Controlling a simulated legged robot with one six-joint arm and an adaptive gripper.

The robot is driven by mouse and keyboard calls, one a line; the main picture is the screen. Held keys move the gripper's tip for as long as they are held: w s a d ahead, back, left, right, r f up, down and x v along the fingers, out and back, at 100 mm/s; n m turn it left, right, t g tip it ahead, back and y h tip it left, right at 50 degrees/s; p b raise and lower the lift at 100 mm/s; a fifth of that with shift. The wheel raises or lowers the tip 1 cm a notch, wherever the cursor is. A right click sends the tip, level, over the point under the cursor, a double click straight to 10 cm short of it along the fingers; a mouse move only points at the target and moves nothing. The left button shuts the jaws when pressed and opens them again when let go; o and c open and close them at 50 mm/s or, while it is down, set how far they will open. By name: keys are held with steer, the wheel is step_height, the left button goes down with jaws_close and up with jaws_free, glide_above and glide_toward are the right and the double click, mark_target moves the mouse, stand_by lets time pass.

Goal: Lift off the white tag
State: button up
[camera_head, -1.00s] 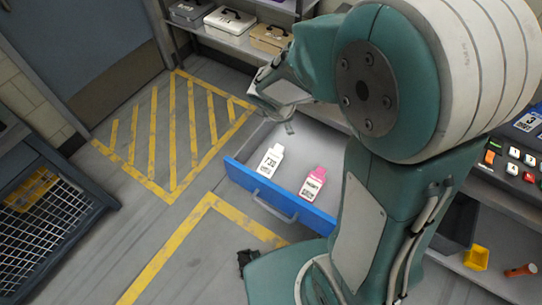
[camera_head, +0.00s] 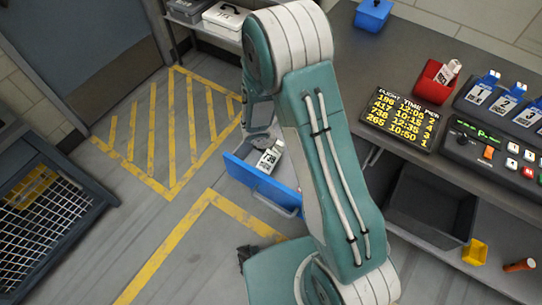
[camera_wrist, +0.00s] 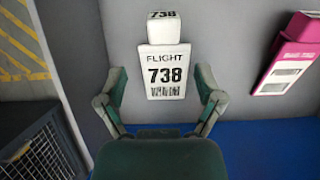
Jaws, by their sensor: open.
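The white tag (camera_wrist: 165,72) lies in the open blue-fronted drawer (camera_head: 262,180). It reads "FLIGHT 738" in the wrist view, and it also shows in the head view (camera_head: 269,157). My gripper (camera_wrist: 161,80) is open, with one finger on each side of the tag's lower part. I cannot tell whether the fingers touch it. A pink tag (camera_wrist: 292,55) lies to the right in the wrist view, outside the fingers. My arm hides it in the head view.
The counter carries a flight board (camera_head: 400,117), a red holder (camera_head: 434,82) with a white tag in it, several blue-marked tags and a button panel (camera_head: 490,145). A dark bin (camera_head: 433,203) sits below. A mesh cage (camera_head: 45,205) stands at left.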

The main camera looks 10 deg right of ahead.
steer(key=x, duration=0.5)
steer(key=shift+w+d+f, duration=0.1)
steer(key=shift+d+f, duration=0.1)
steer(key=shift+d, duration=0.2)
steer(key=c, duration=0.8)
